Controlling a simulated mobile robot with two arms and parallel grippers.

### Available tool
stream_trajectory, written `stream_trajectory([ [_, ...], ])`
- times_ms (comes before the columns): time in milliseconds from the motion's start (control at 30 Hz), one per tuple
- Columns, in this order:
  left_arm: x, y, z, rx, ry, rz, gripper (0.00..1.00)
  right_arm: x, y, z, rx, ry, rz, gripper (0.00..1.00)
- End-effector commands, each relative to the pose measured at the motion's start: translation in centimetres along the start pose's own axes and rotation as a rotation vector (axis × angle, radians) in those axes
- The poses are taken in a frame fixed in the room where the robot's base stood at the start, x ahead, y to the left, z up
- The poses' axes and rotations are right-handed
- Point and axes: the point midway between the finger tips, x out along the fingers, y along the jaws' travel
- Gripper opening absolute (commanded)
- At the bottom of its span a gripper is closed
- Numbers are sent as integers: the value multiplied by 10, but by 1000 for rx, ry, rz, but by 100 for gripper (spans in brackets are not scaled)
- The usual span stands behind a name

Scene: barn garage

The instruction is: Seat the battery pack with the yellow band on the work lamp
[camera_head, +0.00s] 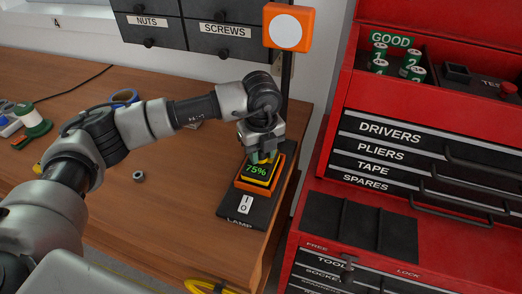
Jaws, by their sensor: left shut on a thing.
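The work lamp has an orange head with a white disc (287,31) on a dark post. Its dark base (230,205), marked LAMP, has a white I/O switch and an orange socket frame. A battery pack (256,170) with a yellow band and a green "75%" display is at that orange frame. My left gripper (262,156) is above the pack's far side and shut on it. The fingers hide part of the pack's far edge. I cannot tell from this angle whether the pack sits fully down. My right gripper is not in view.
The lamp base is near the right end of the wooden bench (150,225). A red tool chest (345,155) with a GOOD battery tray stands on the right.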

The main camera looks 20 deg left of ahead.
Motion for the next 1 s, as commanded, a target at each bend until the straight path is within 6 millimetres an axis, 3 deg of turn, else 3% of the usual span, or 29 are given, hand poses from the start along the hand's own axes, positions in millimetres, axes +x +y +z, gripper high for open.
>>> stream_trajectory([
  [667,8,0,0,0,0,-2,0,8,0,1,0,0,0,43],
  [700,7,0,0,0,0,-2,39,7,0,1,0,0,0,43],
  [867,7,0,0,0,0,-1,62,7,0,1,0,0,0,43],
  [1000,7,0,0,0,0,-1,62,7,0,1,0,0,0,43],
])
